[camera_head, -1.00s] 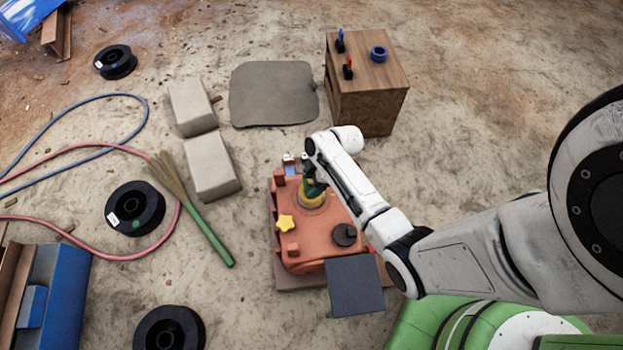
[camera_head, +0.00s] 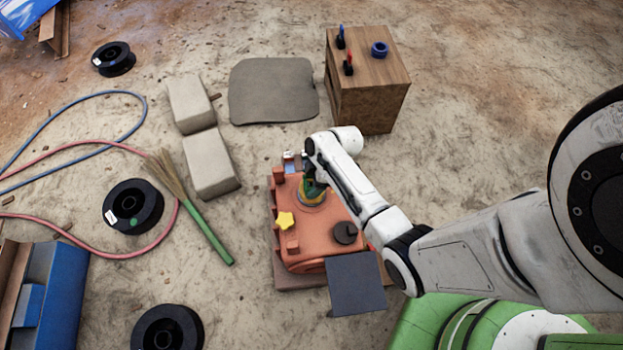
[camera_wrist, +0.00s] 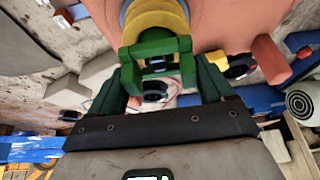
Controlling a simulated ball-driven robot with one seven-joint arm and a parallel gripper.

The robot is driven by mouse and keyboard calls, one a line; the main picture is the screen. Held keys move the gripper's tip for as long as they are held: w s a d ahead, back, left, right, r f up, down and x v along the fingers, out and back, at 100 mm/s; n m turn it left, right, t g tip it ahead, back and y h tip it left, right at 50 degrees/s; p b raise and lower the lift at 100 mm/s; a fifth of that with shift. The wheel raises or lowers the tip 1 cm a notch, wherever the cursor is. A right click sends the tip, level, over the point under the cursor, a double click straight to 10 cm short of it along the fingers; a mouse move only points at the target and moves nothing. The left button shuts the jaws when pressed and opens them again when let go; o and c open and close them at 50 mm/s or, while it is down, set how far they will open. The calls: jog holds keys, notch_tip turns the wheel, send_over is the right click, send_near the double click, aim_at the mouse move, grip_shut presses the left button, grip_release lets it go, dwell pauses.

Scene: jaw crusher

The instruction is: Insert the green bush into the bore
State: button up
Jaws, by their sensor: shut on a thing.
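My gripper (camera_wrist: 158,82) has dark green fingers and is shut on a green bush (camera_wrist: 153,48); its outline partly merges with the fingers. A yellow ring (camera_wrist: 155,24) lies directly beyond it, against the blue-grey collar (camera_wrist: 127,8) of the bore. In the head view, my gripper (camera_head: 313,180) is over the collar (camera_head: 315,203) on the orange crusher body (camera_head: 320,238). A little yellow and green shows at the collar. My gripper hides much of the bore, and I cannot tell how deep the bush sits.
A yellow star knob (camera_head: 285,221) and a dark round knob (camera_head: 345,233) stand on the orange body. A dark square plate (camera_head: 356,285) is at its lower right. A wooden box (camera_head: 367,85) stands behind. Concrete blocks (camera_head: 210,163) and a broom (camera_head: 205,225) lie left.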

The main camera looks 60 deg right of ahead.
jog(key=shift+f+b, duration=0.65)
jog(key=shift+f, duration=0.25)
jog(key=o, duration=1.1)
jog(key=shift+r, duration=0.1)
jog(key=p+v, duration=0.3)
jog(key=v, duration=0.7)
jog(key=shift+r, duration=0.3)
jog(key=shift+s+d, duration=0.1)
